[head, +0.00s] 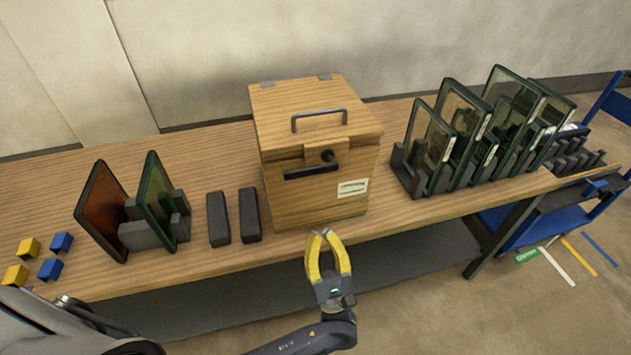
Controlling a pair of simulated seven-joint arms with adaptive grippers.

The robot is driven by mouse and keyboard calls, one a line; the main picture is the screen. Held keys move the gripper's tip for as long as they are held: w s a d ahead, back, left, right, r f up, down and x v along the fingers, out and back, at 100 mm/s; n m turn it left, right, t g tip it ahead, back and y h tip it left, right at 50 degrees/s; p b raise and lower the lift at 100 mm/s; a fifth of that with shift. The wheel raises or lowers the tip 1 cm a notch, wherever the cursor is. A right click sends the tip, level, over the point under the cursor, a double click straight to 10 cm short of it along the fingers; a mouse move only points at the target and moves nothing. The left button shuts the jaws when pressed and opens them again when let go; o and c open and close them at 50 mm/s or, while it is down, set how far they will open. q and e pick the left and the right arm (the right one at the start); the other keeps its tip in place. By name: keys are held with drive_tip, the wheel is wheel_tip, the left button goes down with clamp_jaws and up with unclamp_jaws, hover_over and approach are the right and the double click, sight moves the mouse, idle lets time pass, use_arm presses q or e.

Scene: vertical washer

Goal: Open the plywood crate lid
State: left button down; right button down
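The plywood crate (311,203) stands upright near the middle of the wooden table. Its lid (290,98) is down, with a dark bar handle (320,116) on top and hinges along the back edge. A dark latch lever (312,170) sits on the front, below the lid's edge. My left gripper (327,237) has yellow fingers pointing up, in front of the crate's lower front edge. The fingers are bowed apart with a gap between them, and nothing is seen in the gap. My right gripper is not in the head view.
Two dark blocks (218,218) lie left of the crate. Racks with glass panels stand at left (157,205) and right (430,145). Small yellow and blue blocks (29,247) sit at the far left. The wooden table (210,165) is bare behind the dark blocks. A blue frame (500,222) stands at right.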

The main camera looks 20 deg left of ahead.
use_arm(q)
drive_tip(key=n, duration=0.1)
approach(307, 161)
drive_tip(key=w+a+r, duration=0.2)
drive_tip(key=w, duration=0.1)
drive_tip(key=shift+w+r, duration=0.15)
drive_tip(key=shift+r, duration=0.7)
drive_tip(key=shift+r, duration=0.1)
